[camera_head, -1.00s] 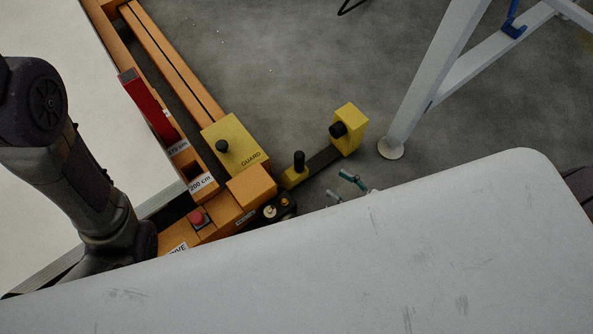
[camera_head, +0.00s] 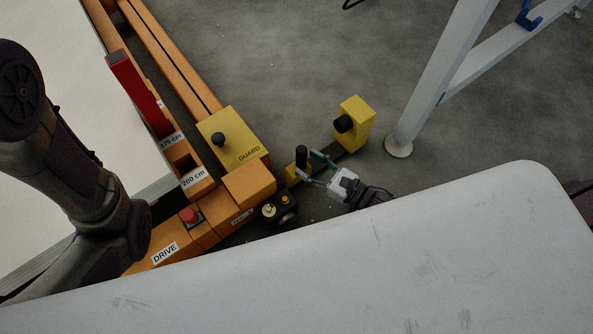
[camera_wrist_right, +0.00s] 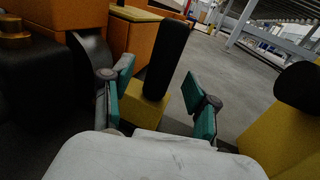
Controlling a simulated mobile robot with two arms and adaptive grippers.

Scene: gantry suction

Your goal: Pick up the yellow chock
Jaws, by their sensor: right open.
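A small yellow block with an upright black handle (camera_head: 301,158), which I take for the yellow chock (camera_head: 290,174), stands on the floor at the near end of a dark bar. My right gripper (camera_head: 308,164) is open, with its teal fingers around the black handle. In the right wrist view the handle (camera_wrist_right: 166,60) rises between the two open fingers (camera_wrist_right: 158,72), with gaps on both sides. The yellow block (camera_wrist_right: 150,112) shows below it. My left gripper is out of view; only its arm shows at the left.
A larger yellow block with a black knob (camera_head: 356,124) stands at the bar's far end. The orange drive unit (camera_head: 250,184), yellow guard (camera_head: 233,140) and a black fitting (camera_head: 280,207) lie left of the gripper. A white leg (camera_head: 428,90) stands right. Grey floor is clear behind.

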